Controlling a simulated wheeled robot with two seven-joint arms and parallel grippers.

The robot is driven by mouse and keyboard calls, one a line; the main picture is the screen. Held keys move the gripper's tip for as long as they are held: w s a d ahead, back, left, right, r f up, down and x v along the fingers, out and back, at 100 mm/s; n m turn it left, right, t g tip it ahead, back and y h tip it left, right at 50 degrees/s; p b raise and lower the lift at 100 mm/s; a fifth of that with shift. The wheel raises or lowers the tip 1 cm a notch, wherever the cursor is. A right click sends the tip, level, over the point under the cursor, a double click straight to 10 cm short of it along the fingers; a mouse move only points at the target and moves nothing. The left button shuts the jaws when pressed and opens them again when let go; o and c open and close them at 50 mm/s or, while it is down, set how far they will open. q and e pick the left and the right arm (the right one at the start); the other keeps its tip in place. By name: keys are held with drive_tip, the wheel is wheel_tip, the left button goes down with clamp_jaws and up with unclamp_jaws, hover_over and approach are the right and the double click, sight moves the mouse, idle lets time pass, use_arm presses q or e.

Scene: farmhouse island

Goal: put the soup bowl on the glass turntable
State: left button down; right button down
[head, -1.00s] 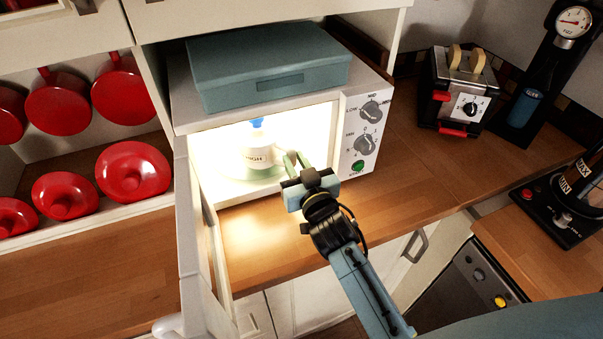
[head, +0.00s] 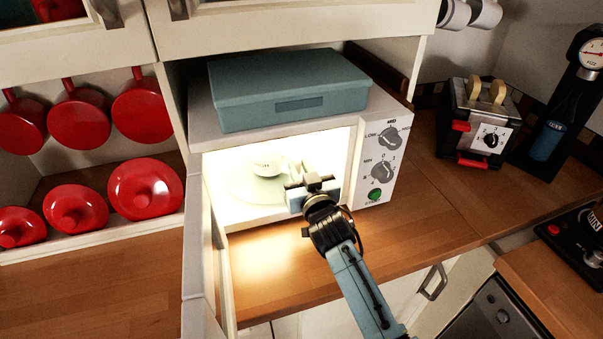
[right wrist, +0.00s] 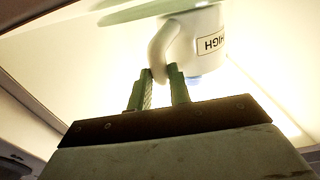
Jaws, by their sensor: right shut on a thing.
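The soup bowl (head: 268,168) is white, with a side handle and a "HIGH" label, inside the lit microwave. It also shows in the right wrist view (right wrist: 208,32), where it appears upside down, with a small blue part at its top end. My right gripper (head: 298,178) reaches through the open front, and in the wrist view its green fingers (right wrist: 159,78) are shut on the handle. The glass turntable (head: 240,192) is a pale green disc on the microwave floor, with the bowl over it. I cannot tell whether they touch. My left gripper is out of view.
The microwave's open door (head: 198,255) stands left of my right arm, and its control panel (head: 382,165) is to the right. A blue-grey box (head: 290,88) lies on top. A toaster (head: 478,125) stands farther right. The wooden counter in front is clear.

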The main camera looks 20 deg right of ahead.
drive_tip(key=shift+f+b, duration=0.4)
drive_tip(key=shift+b, duration=0.05)
idle(0.5)
drive_tip(key=c, duration=1.2)
unclamp_jaws()
drive_tip(key=shift+o, duration=0.9)
drive_tip(key=shift+f, duration=0.3)
drive_tip(key=o, duration=0.4)
drive_tip(key=shift+c, duration=0.2)
drive_tip(key=shift+r, duration=0.1)
drive_tip(key=shift+s, duration=0.1)
drive_tip(key=shift+s+r+p, duration=0.1)
drive_tip(key=shift+s+p, duration=0.5)
drive_tip(key=shift+s, duration=0.25)
drive_tip(key=s+p, duration=0.5)
drive_tip(key=s, duration=0.7)
drive_tip(key=shift+d, duration=0.2)
